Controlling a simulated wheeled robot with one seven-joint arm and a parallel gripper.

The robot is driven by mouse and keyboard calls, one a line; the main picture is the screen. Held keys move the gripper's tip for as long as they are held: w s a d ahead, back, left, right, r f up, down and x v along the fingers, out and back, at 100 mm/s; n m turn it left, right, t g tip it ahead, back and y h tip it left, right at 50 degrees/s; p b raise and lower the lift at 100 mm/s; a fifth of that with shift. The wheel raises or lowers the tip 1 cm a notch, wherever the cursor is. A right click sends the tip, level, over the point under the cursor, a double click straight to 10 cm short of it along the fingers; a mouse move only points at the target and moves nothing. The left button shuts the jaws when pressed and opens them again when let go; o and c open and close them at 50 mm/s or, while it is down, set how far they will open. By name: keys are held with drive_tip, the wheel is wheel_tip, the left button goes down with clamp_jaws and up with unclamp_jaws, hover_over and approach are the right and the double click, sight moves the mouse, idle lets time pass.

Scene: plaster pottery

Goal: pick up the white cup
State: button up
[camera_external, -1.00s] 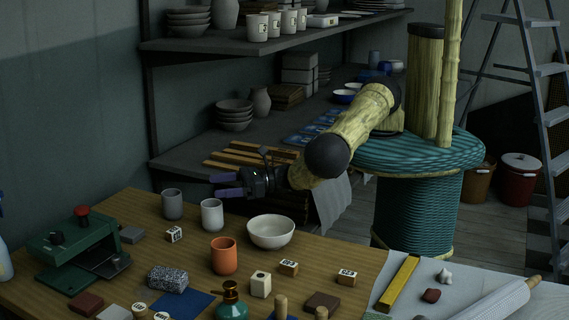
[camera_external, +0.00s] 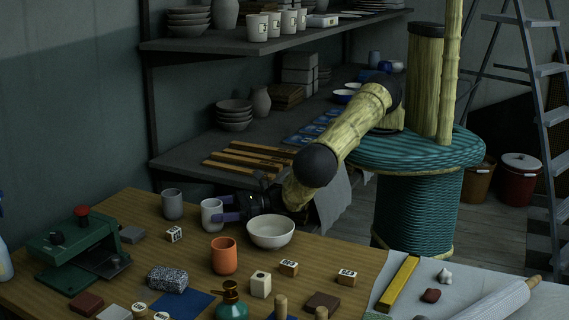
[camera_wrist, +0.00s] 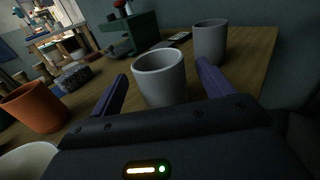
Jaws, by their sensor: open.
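The white cup (camera_external: 211,214) stands upright on the wooden table, between a grey cup (camera_external: 172,204) and a white bowl (camera_external: 271,232). My gripper (camera_external: 219,210) is low at the cup, coming from the right, with its purple fingers open. In the wrist view the cup (camera_wrist: 159,76) stands between the two spread fingers of my gripper (camera_wrist: 160,92), near their tips. One finger shows in front of the cup in the external view. I cannot tell whether either finger touches it.
The grey cup (camera_wrist: 210,42) stands just beyond the white cup in the wrist view. An orange cup (camera_external: 224,256) stands nearer the camera, with the bowl close below my gripper. A dotted white block (camera_external: 174,234) lies in front of the cups.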

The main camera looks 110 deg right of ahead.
sight(206, 210)
drive_tip(key=w, duration=0.3)
drive_tip(key=shift+w+d+p, duration=0.15)
drive_tip(key=shift+w+p, duration=0.15)
drive_tip(key=shift+w, duration=0.1)
drive_tip(key=shift+c, duration=0.4)
drive_tip(key=c, duration=1.1)
